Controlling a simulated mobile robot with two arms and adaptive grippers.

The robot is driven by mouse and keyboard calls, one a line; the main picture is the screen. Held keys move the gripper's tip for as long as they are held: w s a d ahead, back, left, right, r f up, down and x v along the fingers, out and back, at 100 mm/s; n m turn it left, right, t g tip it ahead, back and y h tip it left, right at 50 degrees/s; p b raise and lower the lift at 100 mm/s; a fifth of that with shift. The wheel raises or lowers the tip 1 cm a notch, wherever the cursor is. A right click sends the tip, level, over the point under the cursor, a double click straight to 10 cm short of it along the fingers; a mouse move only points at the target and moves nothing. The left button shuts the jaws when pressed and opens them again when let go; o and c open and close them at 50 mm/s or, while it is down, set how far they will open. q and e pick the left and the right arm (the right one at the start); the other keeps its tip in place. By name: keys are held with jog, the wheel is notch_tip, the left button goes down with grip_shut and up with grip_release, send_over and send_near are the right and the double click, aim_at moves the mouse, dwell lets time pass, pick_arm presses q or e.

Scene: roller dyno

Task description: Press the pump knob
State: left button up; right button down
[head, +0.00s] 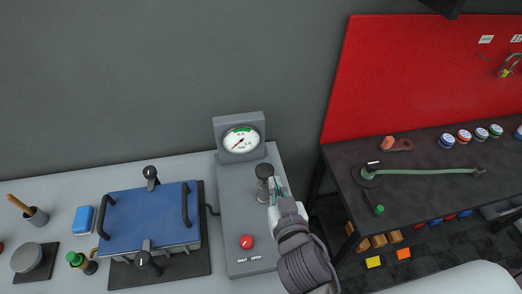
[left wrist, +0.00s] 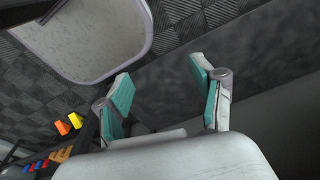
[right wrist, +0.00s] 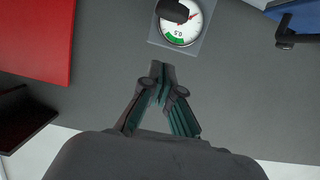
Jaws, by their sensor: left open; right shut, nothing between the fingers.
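The pump knob (head: 265,170) is a dark round cap on a short post, standing on the grey pump panel (head: 235,215) below the gauge (head: 241,139). My right gripper (head: 276,188) is shut and empty, just right of the knob in the head view and partly overlapping its post. I cannot tell whether they touch. In the right wrist view the shut fingers (right wrist: 162,75) point toward the gauge (right wrist: 181,22), whose top a dark knob-like shape (right wrist: 172,10) covers. My left gripper (left wrist: 165,85) is open and empty, seen only in the left wrist view, above the dark floor.
A red button (head: 246,242) and a shut/open label are lower on the panel. A blue-lidded box (head: 150,215) with black handles and clamps stands to the left. A dark bench (head: 430,165) with a green-handled tool is at right, with a floor gap between.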

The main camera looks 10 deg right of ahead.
pick_arm(q)
jog(key=s, duration=0.6)
pick_arm(e)
jog(key=b, duration=0.2)
send_over(266, 175)
jog(key=shift+w+f, duration=0.1)
jog(key=shift+f, duration=0.8)
notch_tip(266, 175, down, 3)
jog(key=shift+r+b, duration=0.1)
jog(key=shift+b, duration=1)
jog(key=shift+f+b, duration=0.55)
pick_arm(q)
notch_tip(266, 175, down, 5)
jog(key=w, duration=0.3)
jog(key=shift+f, duration=0.2)
pick_arm(e)
jog(key=shift+f, duration=0.1)
